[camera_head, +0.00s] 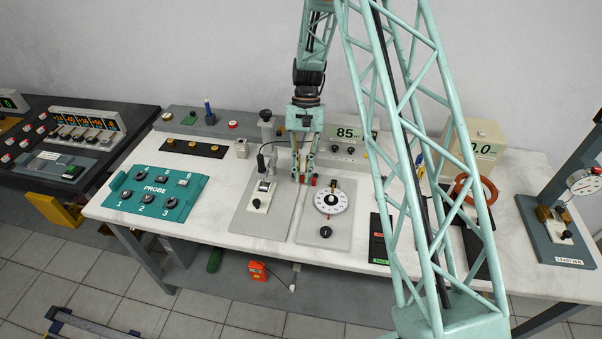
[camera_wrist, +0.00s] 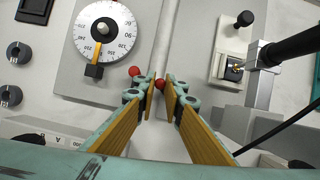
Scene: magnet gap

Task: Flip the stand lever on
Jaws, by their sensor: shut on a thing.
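My gripper (camera_head: 304,176) points down over the back of two grey plates in the middle of the bench. In the wrist view its two fingers (camera_wrist: 160,92) are closed in on a small red ball knob (camera_wrist: 160,84). What bears this knob is hidden by the fingers, and no readable label marks it as the stand lever. A second red ball knob (camera_wrist: 134,71) is just left of the fingertips there, apart from the held one. In the head view a red knob (camera_head: 313,181) shows right beside the fingers.
A white dial (camera_head: 328,200) with a black knob (camera_head: 326,232) stands close to the right. A white switch block (camera_head: 260,196) and a dark post (camera_head: 265,125) with a cable are to the left. The teal PROBE panel (camera_head: 155,192) is further left. Free white bench lies between.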

